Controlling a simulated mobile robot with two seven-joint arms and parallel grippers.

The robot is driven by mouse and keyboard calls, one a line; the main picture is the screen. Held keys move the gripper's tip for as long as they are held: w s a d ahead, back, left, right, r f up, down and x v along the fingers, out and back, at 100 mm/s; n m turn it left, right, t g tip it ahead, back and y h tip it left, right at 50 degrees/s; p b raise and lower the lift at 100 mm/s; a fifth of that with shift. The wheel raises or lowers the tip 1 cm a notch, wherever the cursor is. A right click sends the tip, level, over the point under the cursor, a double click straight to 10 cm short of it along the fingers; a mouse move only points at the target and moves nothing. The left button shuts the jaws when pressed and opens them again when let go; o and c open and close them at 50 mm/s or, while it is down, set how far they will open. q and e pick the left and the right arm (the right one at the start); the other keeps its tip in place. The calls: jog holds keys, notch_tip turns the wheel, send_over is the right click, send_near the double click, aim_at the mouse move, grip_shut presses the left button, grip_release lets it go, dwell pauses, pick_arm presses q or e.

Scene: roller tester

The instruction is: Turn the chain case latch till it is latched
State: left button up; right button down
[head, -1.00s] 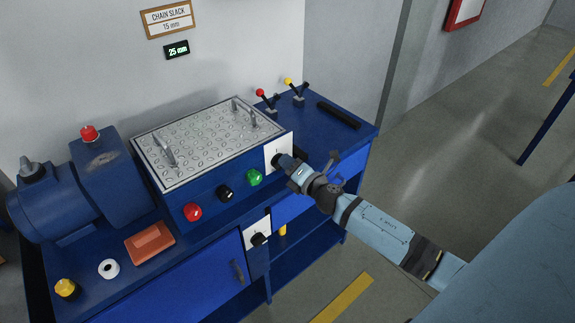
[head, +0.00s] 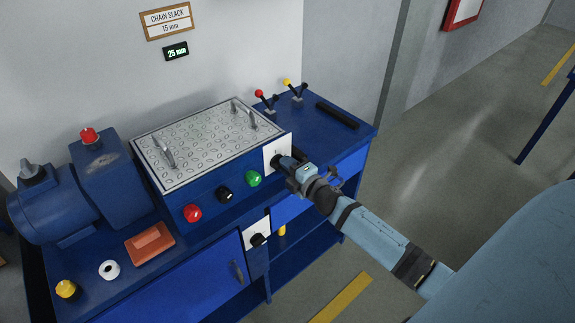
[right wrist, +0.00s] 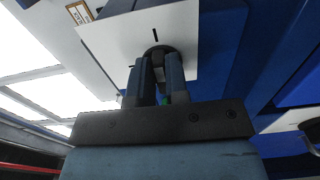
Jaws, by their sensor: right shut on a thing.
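The chain case latch is a dark round knob (head: 276,160) on a white plate (head: 270,149), on the right end of the blue case's front. My right gripper (head: 285,163) is shut on this knob, coming in from the lower right. In the right wrist view both fingers clasp the knob (right wrist: 157,50), one on each side, and hide part of it. A short black mark shows on the plate (right wrist: 185,25) just above the knob. The knob's own pointer is hidden, so its angle cannot be told. My left gripper is not in view.
A red button (head: 192,213), a black knob (head: 225,194) and a green button (head: 254,178) sit left of the latch. A second black knob (head: 257,240) is below. Levers (head: 297,93) and a black bar (head: 338,115) are behind. Open floor lies to the right.

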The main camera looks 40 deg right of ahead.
dwell(0.3)
jog(key=c, duration=1.1)
grip_release()
jog(key=s, duration=0.4)
jog(key=s+b, duration=0.1)
jog(key=s, duration=0.4)
jog(key=s+d, duration=0.1)
jog(key=s, duration=0.3)
jog(key=shift+s, duration=0.4)
jog(key=s+a+f+m+g+p, duration=0.1)
jog(key=s+a+m+g+p, duration=0.1)
jog(key=s+a+m+p, duration=0.1)
jog(key=s+a+f+m+g+y+p, duration=0.1)
jog(key=s+a+f+m+g+p, duration=0.1)
jog(key=s+a+m+p, duration=0.2)
jog(key=s+a+f+m+g+y+p, duration=0.1)
jog(key=s+a+m+g+p, duration=0.2)
jog(key=a+m, duration=0.5)
jog(key=shift+s+a+f+m+p, duration=0.1)
jog(key=shift+s+a+m+p, duration=0.1)
jog(key=shift+s+a, duration=0.35)
jog(key=shift+s+a+m+p, duration=0.15)
jog(key=shift+s+a, duration=0.25)
jog(key=shift+a, duration=0.4)
jog(key=shift+s+a+f+m+p, duration=0.1)
jog(key=shift+s+a+p, duration=0.15)
jog(key=shift+s+a, duration=0.3)
